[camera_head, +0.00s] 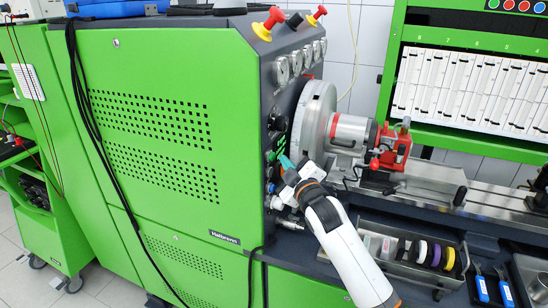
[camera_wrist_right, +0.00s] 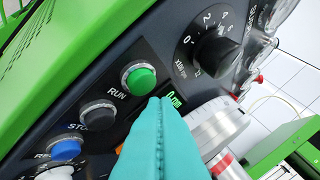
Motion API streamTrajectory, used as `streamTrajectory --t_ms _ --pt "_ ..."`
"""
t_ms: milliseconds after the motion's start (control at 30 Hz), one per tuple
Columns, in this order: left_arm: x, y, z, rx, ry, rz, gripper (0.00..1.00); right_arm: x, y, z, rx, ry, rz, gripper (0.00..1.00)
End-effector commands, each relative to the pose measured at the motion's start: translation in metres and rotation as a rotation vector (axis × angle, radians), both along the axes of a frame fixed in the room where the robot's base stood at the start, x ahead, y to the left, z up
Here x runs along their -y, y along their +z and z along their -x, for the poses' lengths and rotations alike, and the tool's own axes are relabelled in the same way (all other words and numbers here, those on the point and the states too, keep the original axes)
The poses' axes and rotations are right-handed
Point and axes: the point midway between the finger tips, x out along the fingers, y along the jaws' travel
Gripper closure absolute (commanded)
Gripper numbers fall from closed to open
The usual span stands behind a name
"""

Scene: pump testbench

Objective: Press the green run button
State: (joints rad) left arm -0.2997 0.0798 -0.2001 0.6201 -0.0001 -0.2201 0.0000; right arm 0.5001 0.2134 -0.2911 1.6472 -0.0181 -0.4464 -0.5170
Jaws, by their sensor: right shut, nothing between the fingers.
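The green run button (camera_wrist_right: 138,77) shows in the right wrist view as a round cap in a silver ring, beside the label RUN on the dark panel. My right gripper (camera_head: 285,162) is at the panel edge of the green machine in the head view. Its teal fingers (camera_wrist_right: 161,103) are shut together and empty. In the wrist view their tips appear just below and right of the button, with the button uncovered. I cannot tell how far the tips are from the panel. My left gripper is not in view.
A dark stop button (camera_wrist_right: 98,112) and a blue button (camera_wrist_right: 65,149) sit in line with the green one. A black dial (camera_wrist_right: 217,52) is above right. The round chuck (camera_head: 318,118) and red pump (camera_head: 395,145) stand close right of my gripper.

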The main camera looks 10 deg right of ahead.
Motion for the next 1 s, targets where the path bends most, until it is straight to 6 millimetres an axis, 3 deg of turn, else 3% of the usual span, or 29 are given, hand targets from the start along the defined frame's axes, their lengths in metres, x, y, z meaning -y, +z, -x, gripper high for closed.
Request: streamTrajectory --t_ms 1000 --pt "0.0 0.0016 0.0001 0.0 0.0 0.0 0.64 -0.0075 0.0004 -0.0048 0.0 0.0 0.0 1.0"
